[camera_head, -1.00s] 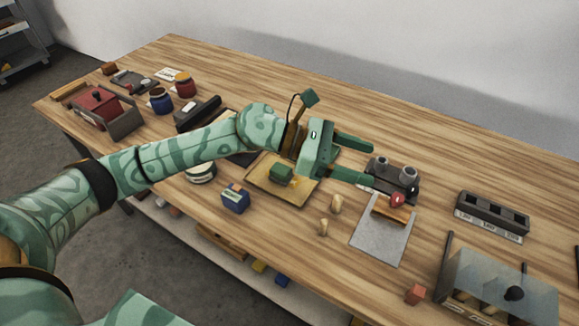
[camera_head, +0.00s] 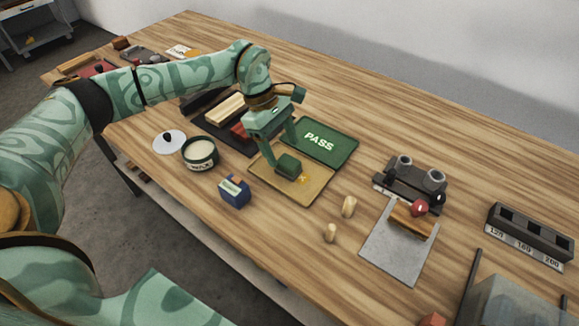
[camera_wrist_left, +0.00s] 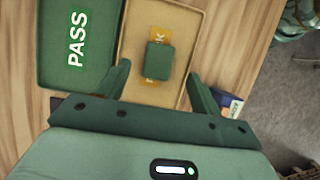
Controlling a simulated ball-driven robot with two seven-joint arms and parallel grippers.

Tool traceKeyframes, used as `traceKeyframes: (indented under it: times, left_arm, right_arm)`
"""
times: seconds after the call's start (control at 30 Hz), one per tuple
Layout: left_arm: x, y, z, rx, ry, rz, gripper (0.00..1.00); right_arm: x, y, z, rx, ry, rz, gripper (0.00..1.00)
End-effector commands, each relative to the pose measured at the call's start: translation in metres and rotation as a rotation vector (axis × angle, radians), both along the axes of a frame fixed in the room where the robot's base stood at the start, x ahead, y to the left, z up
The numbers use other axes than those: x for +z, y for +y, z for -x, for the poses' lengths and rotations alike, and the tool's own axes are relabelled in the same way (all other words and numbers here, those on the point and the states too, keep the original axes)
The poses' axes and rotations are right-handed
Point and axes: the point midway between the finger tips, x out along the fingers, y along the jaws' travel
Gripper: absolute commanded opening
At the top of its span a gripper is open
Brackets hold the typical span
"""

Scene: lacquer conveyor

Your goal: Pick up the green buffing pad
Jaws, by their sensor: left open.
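The green buffing pad (camera_head: 289,164) is a small dark green block on a tan tray (camera_head: 318,192). In the left wrist view the pad (camera_wrist_left: 158,57) lies ahead of the fingers, over a yellow label that partly shows. My left gripper (camera_head: 281,145) points down over the tray, close to the pad. In the left wrist view my left gripper (camera_wrist_left: 158,70) is open, with one finger to each side of the pad's line and the pad apart from both. The exact height gap is hard to tell. My right gripper is not in view.
A green PASS tray (camera_head: 335,149) adjoins the tan tray. A blue box (camera_head: 235,190), a wax tin (camera_head: 200,153) and two small tan pegs (camera_head: 348,206) stand nearby. A grey plate (camera_head: 385,258) and a dark fixture (camera_head: 395,178) are at right. Bare wood lies behind.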

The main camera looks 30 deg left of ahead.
Motion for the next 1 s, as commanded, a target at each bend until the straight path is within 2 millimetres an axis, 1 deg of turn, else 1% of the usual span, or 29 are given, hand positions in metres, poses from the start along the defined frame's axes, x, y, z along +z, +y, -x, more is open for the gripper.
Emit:
traceKeyframes:
  times: [0.17, 0.33, 0.43, 0.5, 0.67, 0.77, 0.8, 0.83, 0.87, 1.0]
  left_arm:
    - [-0.011, -0.004, 0.000, -0.001, 0.001, 0.002, 0.65]
    - [-0.038, -0.013, -0.001, 0.001, 0.004, 0.003, 0.65]
    - [-0.051, -0.018, 0.000, 0.000, 0.001, 0.002, 0.65]
    - [-0.053, -0.020, 0.000, 0.000, 0.000, 0.002, 0.65]
    - [-0.052, -0.020, 0.000, 0.000, -0.001, 0.001, 0.65]
    - [-0.052, -0.020, 0.000, 0.000, -0.001, 0.001, 0.40]
    - [-0.052, -0.020, -0.001, 0.000, -0.001, 0.001, 0.29]
    - [-0.052, -0.020, -0.001, 0.000, -0.001, 0.001, 0.21]
    - [-0.052, -0.020, -0.001, 0.000, -0.001, 0.001, 0.17]
    - [-0.052, -0.020, 0.000, 0.000, -0.001, 0.001, 0.17]
  right_arm:
    - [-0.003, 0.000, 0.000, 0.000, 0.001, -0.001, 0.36]
    - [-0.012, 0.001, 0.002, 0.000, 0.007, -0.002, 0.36]
    - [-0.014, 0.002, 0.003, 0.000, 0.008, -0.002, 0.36]
    - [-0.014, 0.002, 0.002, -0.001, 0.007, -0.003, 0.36]
    - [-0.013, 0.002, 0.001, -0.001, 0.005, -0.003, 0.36]
    - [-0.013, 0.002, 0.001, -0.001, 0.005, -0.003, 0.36]
    - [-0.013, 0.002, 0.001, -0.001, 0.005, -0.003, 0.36]
    - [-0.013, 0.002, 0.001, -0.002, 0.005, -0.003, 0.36]
    - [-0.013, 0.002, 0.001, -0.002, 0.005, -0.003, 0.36]
    - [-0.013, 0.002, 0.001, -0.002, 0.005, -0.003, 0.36]
